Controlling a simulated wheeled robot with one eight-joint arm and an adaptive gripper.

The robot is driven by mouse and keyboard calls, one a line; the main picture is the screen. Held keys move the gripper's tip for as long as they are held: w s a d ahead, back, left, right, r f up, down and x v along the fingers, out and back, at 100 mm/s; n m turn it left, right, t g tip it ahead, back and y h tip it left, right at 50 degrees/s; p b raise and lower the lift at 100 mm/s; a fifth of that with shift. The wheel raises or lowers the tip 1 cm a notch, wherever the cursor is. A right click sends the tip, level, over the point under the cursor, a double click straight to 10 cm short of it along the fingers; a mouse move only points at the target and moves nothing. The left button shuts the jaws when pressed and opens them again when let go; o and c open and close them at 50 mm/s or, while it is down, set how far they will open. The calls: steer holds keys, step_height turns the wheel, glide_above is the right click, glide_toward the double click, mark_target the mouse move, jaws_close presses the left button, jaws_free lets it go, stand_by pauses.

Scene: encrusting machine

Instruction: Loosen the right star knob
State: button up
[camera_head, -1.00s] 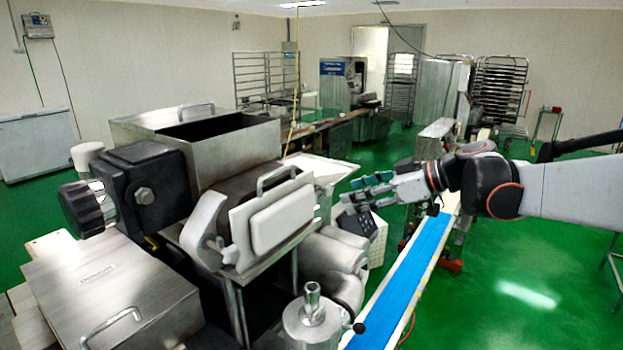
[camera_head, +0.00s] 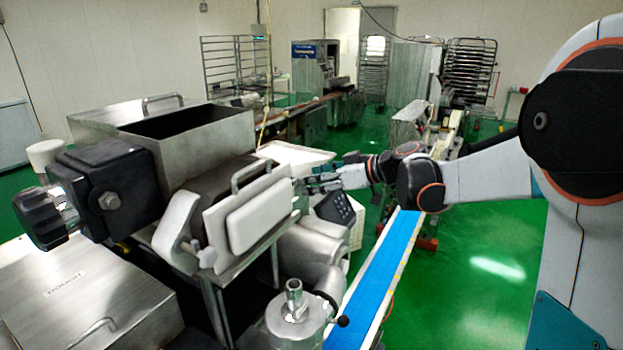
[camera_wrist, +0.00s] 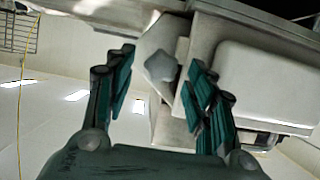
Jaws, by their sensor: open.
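A small grey knob (camera_wrist: 160,67) shows in the wrist view on the end of a pale bracket (camera_wrist: 168,120) beside the machine's white cover. I take it to be the right star knob. My gripper (camera_wrist: 160,62) is open, with one finger on each side of the knob in the picture. Whether the fingers touch it, I cannot tell. In the head view my gripper (camera_head: 312,184) is at the right end of the white front cover (camera_head: 262,213). The right knob cannot be made out there. A matching white bracket (camera_head: 177,228) is at the cover's left end.
A large black knob (camera_head: 42,216) sticks out at the machine's far left. A steel hopper (camera_head: 205,150) stands behind the cover. A blue conveyor belt (camera_head: 385,270) runs below my arm. A dark control panel (camera_head: 335,208) is just below my gripper. Green floor is free at right.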

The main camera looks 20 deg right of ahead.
steer(key=shift+x, duration=0.8)
steer(key=shift+c, duration=0.2)
steer(key=c, duration=1)
